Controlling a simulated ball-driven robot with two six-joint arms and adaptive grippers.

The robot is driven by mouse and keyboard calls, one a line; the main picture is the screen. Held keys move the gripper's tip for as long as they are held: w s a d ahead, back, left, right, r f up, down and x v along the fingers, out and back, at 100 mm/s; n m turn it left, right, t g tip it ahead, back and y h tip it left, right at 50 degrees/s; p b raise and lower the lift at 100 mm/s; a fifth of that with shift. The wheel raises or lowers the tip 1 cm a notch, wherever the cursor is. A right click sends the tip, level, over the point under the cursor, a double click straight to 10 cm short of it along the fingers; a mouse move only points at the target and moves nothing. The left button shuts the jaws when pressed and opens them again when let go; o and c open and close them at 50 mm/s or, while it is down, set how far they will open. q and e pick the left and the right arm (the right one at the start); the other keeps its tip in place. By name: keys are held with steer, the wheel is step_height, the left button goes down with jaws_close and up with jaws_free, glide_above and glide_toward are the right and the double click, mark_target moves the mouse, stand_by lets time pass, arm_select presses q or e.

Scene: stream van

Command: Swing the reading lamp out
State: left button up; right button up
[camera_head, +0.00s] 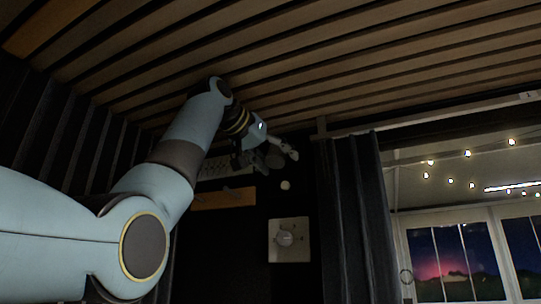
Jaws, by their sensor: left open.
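My left gripper (262,160) is raised high near the dark back wall, just under the slatted ceiling, at the end of my arm coming in from the left. Its jaws are open. They are small and dim here. A pale, slim piece (286,148) shows at the gripper's right side; I cannot tell whether it is part of the reading lamp or of my gripper. No lamp stands out clearly, and my gripper and forearm hide part of the wall. I cannot tell whether anything touches the jaws. My right gripper is not in view.
A square pale panel with a round dial (288,240) is on the dark wall below the gripper, with a small white knob (285,185) above it. A wooden strip (223,198) lies left. A dark curtain (352,215) hangs right, beside a window (452,262). Slatted ceiling (330,70) is close above.

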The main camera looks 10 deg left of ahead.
arm_select(q)
steer(key=s+a, duration=0.7)
steer(key=s, duration=0.5)
steer(key=shift+s+a+r, duration=0.35)
steer(key=shift+a, duration=0.05)
steer(key=shift+r, duration=0.1)
